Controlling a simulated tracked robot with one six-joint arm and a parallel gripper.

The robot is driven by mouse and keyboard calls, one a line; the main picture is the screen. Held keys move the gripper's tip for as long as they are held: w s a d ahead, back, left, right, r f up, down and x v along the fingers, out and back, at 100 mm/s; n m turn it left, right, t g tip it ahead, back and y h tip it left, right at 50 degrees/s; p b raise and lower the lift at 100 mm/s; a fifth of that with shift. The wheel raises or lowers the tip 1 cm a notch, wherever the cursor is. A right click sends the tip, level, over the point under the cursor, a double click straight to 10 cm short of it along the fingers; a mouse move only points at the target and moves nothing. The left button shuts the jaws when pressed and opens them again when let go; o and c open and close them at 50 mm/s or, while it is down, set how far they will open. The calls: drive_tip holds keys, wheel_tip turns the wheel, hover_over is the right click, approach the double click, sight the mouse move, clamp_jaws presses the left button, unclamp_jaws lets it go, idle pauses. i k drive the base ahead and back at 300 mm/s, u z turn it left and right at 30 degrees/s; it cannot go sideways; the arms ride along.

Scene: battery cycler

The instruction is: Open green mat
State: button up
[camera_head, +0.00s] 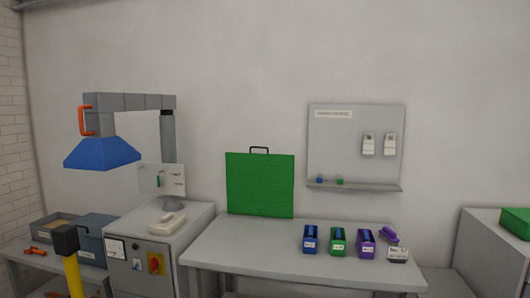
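A green panel (260,186), which looks like the green mat, stands upright at the back left of the grey table (280,255), close to the wall. It is flat and nearly square, with a dark handle (259,150) on its top edge. I cannot tell whether it is folded. Its face is unobstructed. My gripper is not in view, and nothing is seen touching the panel.
Blue (310,240), green (337,242) and purple (366,243) bins stand on the table's right half. Left are a grey cabinet (180,233) and a blue hood (102,153) on a grey arm. The table's front left is clear.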

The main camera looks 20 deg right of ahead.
sight(257, 184)
drive_tip(key=k, duration=0.45)
drive_tip(key=z, duration=0.15)
drive_tip(key=i, duration=0.4)
drive_tip(key=z, duration=0.65)
drive_tip(key=i, duration=1.5)
drive_tip(key=u, duration=0.4)
drive_tip(key=i, duration=0.65)
drive_tip(key=u, duration=0.75)
drive_tip(key=i, duration=0.4)
drive_tip(key=u, duration=0.25)
